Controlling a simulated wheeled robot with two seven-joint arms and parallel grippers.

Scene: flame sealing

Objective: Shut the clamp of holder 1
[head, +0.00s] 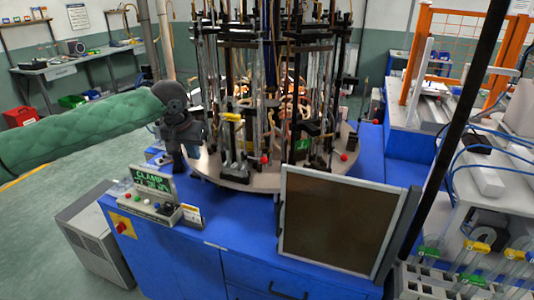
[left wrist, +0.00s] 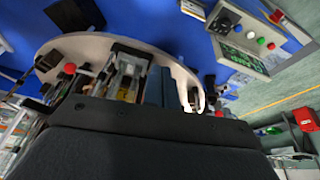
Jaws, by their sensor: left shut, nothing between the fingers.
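The round table (head: 240,185) carries several upright holders with glass tubes. The nearest holder on its left side has a yellow clamp handle (head: 231,116) and a red ball knob (head: 264,158) low beside it; I cannot read which holder is number 1. In the left wrist view, a yellow part (left wrist: 126,84) shows between upright holder pieces, just beyond my gripper's dark body. My left gripper (head: 192,150) is shut and empty at the table's left edge, to the left of that holder. Its fingertips are hard to make out. My right gripper is not in view.
A control box with a green-lettered display (head: 152,182) reading CLAMP stands on the blue bench (head: 225,225) at front left. A dark framed panel (head: 340,225) stands at front right. A second red knob (head: 343,156) is on the table's right side.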

